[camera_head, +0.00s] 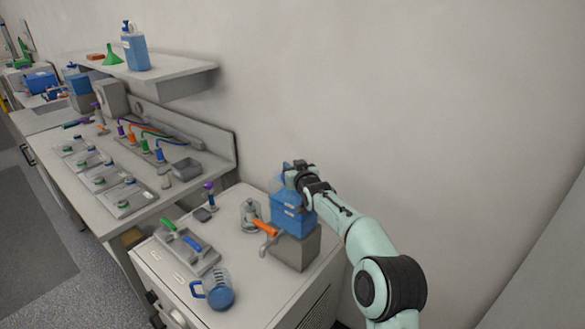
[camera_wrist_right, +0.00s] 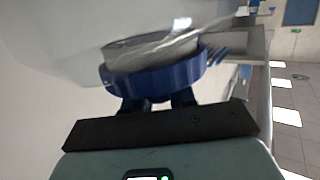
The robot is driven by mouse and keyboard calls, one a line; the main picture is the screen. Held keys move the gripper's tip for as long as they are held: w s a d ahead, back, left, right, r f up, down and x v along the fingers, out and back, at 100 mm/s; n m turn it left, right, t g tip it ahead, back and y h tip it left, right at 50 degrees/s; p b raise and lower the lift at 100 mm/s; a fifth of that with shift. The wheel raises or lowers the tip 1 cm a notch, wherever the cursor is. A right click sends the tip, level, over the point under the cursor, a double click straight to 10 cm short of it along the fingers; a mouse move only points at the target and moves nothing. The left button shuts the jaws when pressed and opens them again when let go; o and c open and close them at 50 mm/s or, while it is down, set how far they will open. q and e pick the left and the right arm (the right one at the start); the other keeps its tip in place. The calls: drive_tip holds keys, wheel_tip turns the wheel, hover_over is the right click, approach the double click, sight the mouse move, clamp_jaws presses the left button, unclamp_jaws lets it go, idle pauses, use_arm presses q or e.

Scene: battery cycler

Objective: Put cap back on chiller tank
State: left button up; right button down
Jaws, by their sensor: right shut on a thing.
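The chiller tank (camera_head: 290,215), blue and translucent, stands on a grey chiller block (camera_head: 297,250) at the back right of the white cabinet top. My right gripper (camera_head: 287,172) is at the top of the tank, its arm reaching in from the right. In the right wrist view, my right gripper (camera_wrist_right: 155,105) is shut on a dark blue ribbed cap (camera_wrist_right: 155,80). A pale round part shows within the cap's rim, with clear material beyond it. I cannot tell whether the cap is seated on the neck. My left gripper is not in view.
A blue jug (camera_head: 217,290) and a grey tray (camera_head: 187,250) with green and blue handles lie nearer. The wall (camera_head: 420,100) is close behind. A shelf (camera_head: 165,78) hangs at upper left.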

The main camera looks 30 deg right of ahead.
idle(0.3)
drive_tip(key=shift+c, duration=1.9)
unclamp_jaws()
drive_tip(key=shift+r+p, duration=0.75)
drive_tip(key=shift+r, duration=1.75)
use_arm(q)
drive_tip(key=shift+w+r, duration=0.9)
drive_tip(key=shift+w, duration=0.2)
use_arm(e)
drive_tip(key=shift+r, duration=1)
clamp_jaws()
